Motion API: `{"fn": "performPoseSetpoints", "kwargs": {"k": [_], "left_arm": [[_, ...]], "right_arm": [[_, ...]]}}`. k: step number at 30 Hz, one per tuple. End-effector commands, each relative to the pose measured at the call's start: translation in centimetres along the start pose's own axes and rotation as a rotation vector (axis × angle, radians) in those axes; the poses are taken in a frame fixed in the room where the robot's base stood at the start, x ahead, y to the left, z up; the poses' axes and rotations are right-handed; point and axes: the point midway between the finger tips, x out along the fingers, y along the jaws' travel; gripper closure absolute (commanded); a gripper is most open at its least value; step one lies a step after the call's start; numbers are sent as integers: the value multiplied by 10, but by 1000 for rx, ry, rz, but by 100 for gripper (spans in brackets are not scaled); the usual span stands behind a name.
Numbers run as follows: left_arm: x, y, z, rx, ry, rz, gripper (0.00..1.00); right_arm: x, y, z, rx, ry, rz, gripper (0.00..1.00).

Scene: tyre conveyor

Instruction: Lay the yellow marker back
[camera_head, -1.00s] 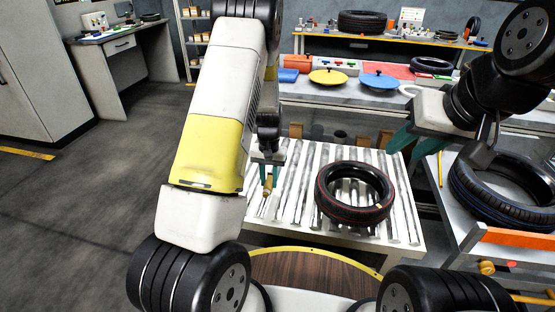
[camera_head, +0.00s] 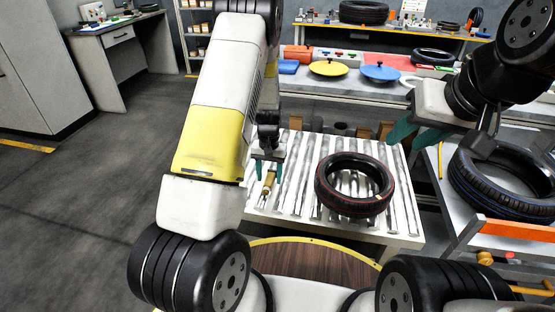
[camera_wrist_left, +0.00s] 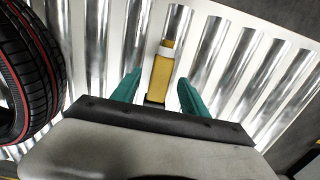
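The yellow marker (camera_head: 268,184), with a pale band near its tip, lies on the left part of the roller conveyor (camera_head: 296,206). In the left wrist view, the marker (camera_wrist_left: 161,76) sits between the green fingers, with a gap on each side. My left gripper (camera_head: 269,172) is open just above and around the marker's rear end. It also shows in the left wrist view (camera_wrist_left: 158,92). My right gripper (camera_head: 417,134) is open and empty above the conveyor's right back corner. A tyre (camera_head: 330,196) with a red line lies flat on the rollers, right of the marker.
Another tyre (camera_head: 478,191) lies on the right-hand stand. Behind the conveyor is a bench (camera_head: 350,93) with a yellow lid (camera_head: 328,68) and a blue lid (camera_head: 381,73). Bare rollers lie between the marker and the red-lined tyre.

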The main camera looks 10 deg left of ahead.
Motion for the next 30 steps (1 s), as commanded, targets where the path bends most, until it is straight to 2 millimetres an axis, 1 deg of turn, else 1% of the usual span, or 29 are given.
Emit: {"fn": "performPoseSetpoints", "kwargs": {"k": [5,8,15,19,25,26,28,29,30], "left_arm": [[-5,0,0,0,2,0,48],[-17,0,-1,0,3,1,48],[-59,0,-1,0,4,0,48],[-73,0,0,0,2,1,48],[-84,1,1,-2,7,5,48],[-89,1,2,-4,13,10,48],[-107,2,6,-9,35,26,48],[-117,3,8,-11,48,36,48],[-133,5,13,-14,66,50,48]], "right_arm": [[0,0,0,0,0,0,64],[0,0,0,0,0,0,64],[0,0,0,0,0,0,64],[0,0,0,0,0,0,64],[0,0,0,0,0,0,64],[0,0,0,0,0,0,64],[0,0,0,0,0,0,64],[0,0,0,0,0,0,64],[0,0,0,0,0,0,64]]}}
